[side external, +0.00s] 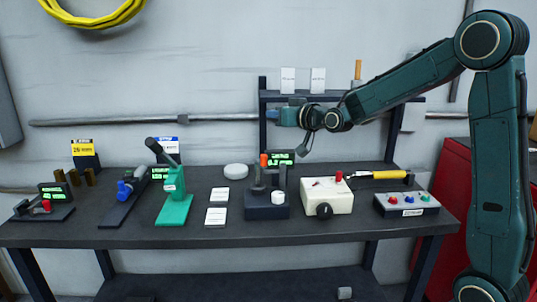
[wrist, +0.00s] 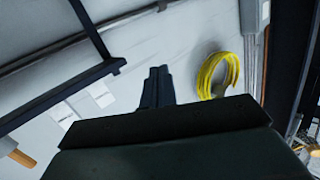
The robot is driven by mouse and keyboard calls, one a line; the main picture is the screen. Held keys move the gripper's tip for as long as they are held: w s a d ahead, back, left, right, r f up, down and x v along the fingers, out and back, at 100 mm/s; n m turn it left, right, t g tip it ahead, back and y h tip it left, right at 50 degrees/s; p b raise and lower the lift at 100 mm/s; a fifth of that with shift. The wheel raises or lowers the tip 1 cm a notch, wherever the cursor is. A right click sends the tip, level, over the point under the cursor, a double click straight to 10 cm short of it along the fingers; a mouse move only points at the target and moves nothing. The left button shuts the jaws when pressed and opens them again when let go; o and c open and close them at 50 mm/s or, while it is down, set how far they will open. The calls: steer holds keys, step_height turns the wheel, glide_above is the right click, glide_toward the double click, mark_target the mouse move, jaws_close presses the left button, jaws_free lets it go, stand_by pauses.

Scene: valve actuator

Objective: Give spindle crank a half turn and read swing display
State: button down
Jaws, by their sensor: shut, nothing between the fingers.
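My gripper (side external: 272,115) is shut and empty, high above the bench in front of the shelf frame, pointing left. Its closed fingers also show in the wrist view (wrist: 158,86). Below it on the bench stands a dark block device (side external: 266,203) with an upright orange-tipped handle (side external: 263,161) and a white cylinder (side external: 278,198). A small display with green text (side external: 281,158) stands just behind it. This looks like the crank and its display, but no label is legible. The digits are too small to read. My gripper touches none of these.
Left on the bench are a green lever press (side external: 174,207), a blue-handled slide (side external: 125,190) and a small device with a display (side external: 52,190). Right are a cream box (side external: 318,197) and a button box (side external: 407,204). The shelf (side external: 340,97) rises behind.

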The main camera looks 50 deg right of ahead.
steer(key=shift+s+d+m+g+y, duration=1.8)
steer(key=shift+s+d+g, duration=1.6)
steer(key=shift+g, duration=1.2)
steer(key=shift+f, duration=2.25)
steer(key=shift+a+f, duration=0.1)
steer(key=w+a+f, duration=0.4)
steer(key=w+f, duration=0.3)
steer(key=w, duration=0.1)
steer(key=shift+w+a+f, duration=0.15)
steer(key=shift+a+f, duration=0.05)
steer(key=shift+f, duration=0.2)
steer(key=shift+a, duration=0.15)
